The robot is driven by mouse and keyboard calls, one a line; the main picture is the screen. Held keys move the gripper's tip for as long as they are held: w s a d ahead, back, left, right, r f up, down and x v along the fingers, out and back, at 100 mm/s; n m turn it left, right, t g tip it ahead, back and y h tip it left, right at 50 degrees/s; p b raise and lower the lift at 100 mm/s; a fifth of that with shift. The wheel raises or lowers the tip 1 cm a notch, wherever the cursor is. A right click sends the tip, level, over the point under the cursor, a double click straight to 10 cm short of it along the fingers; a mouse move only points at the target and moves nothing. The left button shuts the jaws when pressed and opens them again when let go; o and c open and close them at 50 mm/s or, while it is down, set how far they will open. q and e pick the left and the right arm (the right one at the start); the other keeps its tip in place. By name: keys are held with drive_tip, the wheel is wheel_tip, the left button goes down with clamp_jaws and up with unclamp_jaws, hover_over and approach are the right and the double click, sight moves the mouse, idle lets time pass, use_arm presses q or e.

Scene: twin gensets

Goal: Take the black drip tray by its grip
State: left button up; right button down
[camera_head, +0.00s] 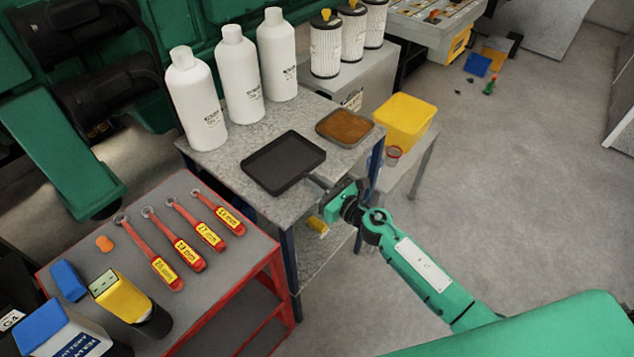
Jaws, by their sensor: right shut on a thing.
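The black drip tray (270,174) lies flat on the grey metal bench (227,158), near its front edge. Its short grip points right and toward me. My right gripper (325,190) is at that grip, with its jaws shut on it. The jaws hide most of the grip. The tray looks empty and seems to rest on the bench top. My left gripper is not in view.
Three white bottles (240,78) stand behind the tray. A tray with brown contents (344,114) sits to its right. A yellow bin (404,121) is farther right. A red-framed table (207,275) holds several wrenches (178,240). Floor at right is mostly free.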

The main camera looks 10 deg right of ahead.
drive_tip(key=shift+r, duration=0.25)
drive_tip(key=shift+r+p, duration=0.45)
drive_tip(key=shift+p, duration=0.1)
drive_tip(key=shift+s+d+f, duration=0.15)
drive_tip(key=shift+s+d, duration=0.05)
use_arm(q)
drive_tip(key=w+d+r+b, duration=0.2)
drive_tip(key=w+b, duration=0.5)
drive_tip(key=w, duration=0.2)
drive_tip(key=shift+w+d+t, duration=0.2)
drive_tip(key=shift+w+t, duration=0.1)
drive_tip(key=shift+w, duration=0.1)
use_arm(e)
drive_tip(key=v, duration=1.9)
drive_tip(key=shift+s, duration=0.2)
drive_tip(key=shift+d, duration=0.1)
